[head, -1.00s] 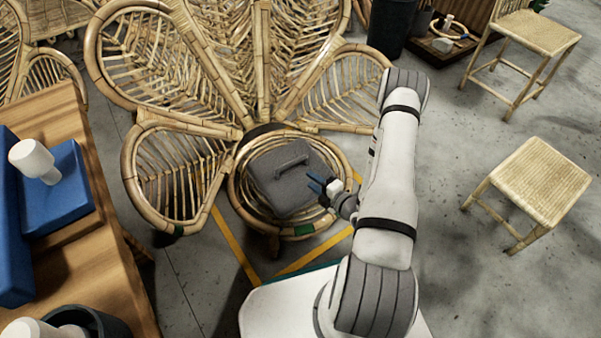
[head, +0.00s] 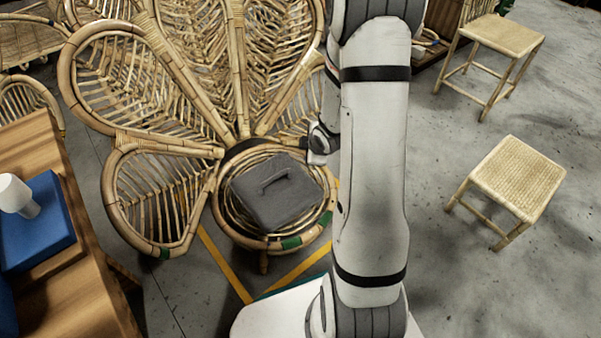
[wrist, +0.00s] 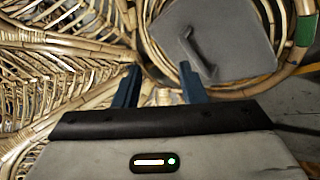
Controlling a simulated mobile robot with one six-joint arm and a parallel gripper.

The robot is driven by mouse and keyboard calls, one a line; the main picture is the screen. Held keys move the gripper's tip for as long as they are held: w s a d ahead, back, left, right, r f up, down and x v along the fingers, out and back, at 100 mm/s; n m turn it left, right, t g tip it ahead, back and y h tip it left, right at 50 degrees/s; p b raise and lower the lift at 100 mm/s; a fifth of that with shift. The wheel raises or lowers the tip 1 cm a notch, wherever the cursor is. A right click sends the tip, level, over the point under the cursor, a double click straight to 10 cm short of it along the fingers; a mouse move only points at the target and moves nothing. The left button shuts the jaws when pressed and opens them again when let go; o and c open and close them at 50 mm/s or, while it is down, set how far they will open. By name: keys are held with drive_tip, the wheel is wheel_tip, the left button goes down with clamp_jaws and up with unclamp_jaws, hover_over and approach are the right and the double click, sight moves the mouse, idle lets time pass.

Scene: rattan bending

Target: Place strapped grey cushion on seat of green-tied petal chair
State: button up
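The grey cushion (head: 277,190) with a strap handle on top lies flat on the round seat (head: 232,212) of the petal chair (head: 185,75). Green ties show on the seat's front rim and the lower left petal. In the wrist view the cushion (wrist: 215,40) is at the upper right, with its strap facing up. My gripper (wrist: 158,85) shows there with two blue fingers apart and nothing between them. It is clear of the cushion. In the head view my arm hides most of the gripper, to the right of the seat.
A wooden bench (head: 60,255) with a blue block (head: 40,225) and a white-handled tool (head: 17,195) is at the left. Two woven stools (head: 515,178) stand at the right. Yellow floor lines (head: 225,265) run below the chair. Open floor lies on the right.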

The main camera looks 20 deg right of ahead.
drive_tip(key=s+a+r+m+g, duration=0.3)
drive_tip(key=s+a+r+m, duration=0.2)
drive_tip(key=s+r, duration=0.4)
drive_tip(key=s+a+r+m+g, duration=0.3)
drive_tip(key=s+a+r+m, duration=0.3)
drive_tip(key=s, duration=0.7)
wheel_tip(320, 180, up, 4)
drive_tip(key=m, duration=0.2)
drive_tip(key=shift+a+r+m, duration=0.2)
drive_tip(key=shift+m, duration=0.1)
drive_tip(key=shift+w+r, duration=0.1)
